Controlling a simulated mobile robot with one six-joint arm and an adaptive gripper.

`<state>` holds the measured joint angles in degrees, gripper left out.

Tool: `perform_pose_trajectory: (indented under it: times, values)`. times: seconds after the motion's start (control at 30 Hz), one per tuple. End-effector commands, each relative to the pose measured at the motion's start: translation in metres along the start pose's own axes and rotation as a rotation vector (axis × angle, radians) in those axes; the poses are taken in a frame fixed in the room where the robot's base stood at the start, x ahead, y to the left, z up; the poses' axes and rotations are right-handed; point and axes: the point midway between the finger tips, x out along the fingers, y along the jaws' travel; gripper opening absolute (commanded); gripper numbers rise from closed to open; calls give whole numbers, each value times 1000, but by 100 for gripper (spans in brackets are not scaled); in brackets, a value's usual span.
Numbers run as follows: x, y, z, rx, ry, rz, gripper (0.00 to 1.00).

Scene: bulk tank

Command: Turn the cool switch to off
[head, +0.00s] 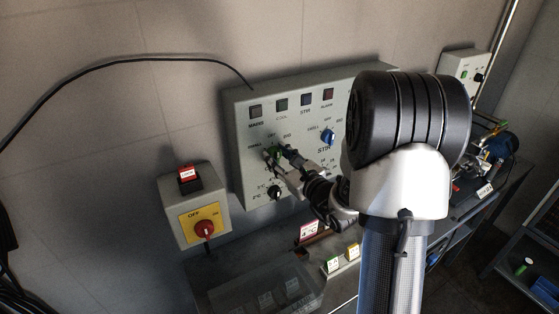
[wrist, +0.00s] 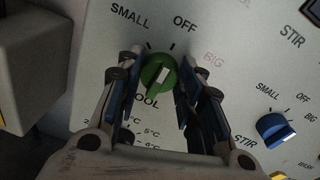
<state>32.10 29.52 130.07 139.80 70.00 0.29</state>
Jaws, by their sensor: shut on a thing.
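In the head view my gripper (head: 280,154) is at the panel's left part and largely hides the knob.
A blue STIR knob (wrist: 274,129) is to the right on the panel, and a black knob (head: 275,192) is below. A box with a red rotary handle (head: 204,229) hangs at the left. A clear bin (head: 265,297) stands below the panel.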

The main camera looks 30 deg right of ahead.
Motion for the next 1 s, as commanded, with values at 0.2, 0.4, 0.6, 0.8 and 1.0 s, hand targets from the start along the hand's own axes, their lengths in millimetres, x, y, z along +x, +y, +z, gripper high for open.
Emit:
perform_pose_trajectory:
  times: [0.2,0.4,0.6,0.8,1.0]
  values:
    - [0,0,1,-3,0,-1,10]
    - [0,0,1,-3,-1,-1,38]
    - [0,0,0,-2,0,0,51]
    - [0,0,0,-2,0,0,55]
    - [-2,0,0,-2,0,-1,55]
